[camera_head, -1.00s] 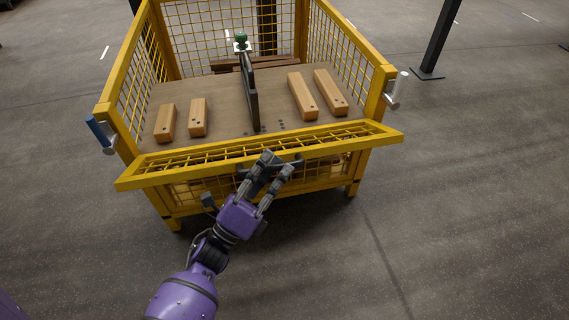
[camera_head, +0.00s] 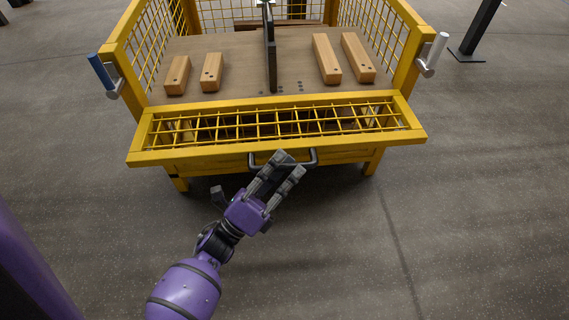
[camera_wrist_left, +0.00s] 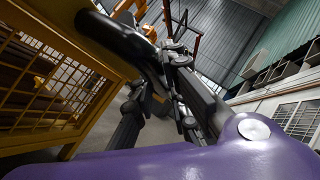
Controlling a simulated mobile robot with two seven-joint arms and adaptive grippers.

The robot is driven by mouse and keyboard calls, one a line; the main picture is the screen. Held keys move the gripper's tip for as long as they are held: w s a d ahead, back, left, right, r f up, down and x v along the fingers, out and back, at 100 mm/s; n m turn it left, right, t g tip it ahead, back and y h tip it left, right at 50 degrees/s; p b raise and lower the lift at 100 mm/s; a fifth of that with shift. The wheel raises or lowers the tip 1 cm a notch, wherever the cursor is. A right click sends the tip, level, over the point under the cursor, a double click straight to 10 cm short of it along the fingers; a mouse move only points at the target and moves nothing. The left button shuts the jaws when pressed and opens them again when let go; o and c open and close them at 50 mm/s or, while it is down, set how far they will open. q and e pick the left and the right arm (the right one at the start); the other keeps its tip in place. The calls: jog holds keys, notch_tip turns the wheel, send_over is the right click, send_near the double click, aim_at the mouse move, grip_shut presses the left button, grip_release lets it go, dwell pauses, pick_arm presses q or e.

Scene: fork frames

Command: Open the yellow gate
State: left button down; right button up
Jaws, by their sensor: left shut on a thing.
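The yellow gate (camera_head: 205,154) is the mesh front panel of a yellow cage cart. It is tilted outward at the cart's front, its top rail leaning toward me. In the left wrist view the gripper's dark fingers (camera_wrist_left: 165,85) are close up at a thick dark bar (camera_wrist_left: 115,36), and yellow mesh shows at the left. My right gripper is not in view.
A blue-handled latch (camera_head: 101,72) is on the left post and a white-handled latch (camera_head: 436,52) on the right post. The floor (camera_head: 480,200) in front and right is clear.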

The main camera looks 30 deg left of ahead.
pick_arm(q)
jog(key=shift+a, duration=0.15)
jog(key=c, duration=1.7)
grip_release()
jog(key=shift+f, duration=0.1)
jog(key=v, duration=1.2)
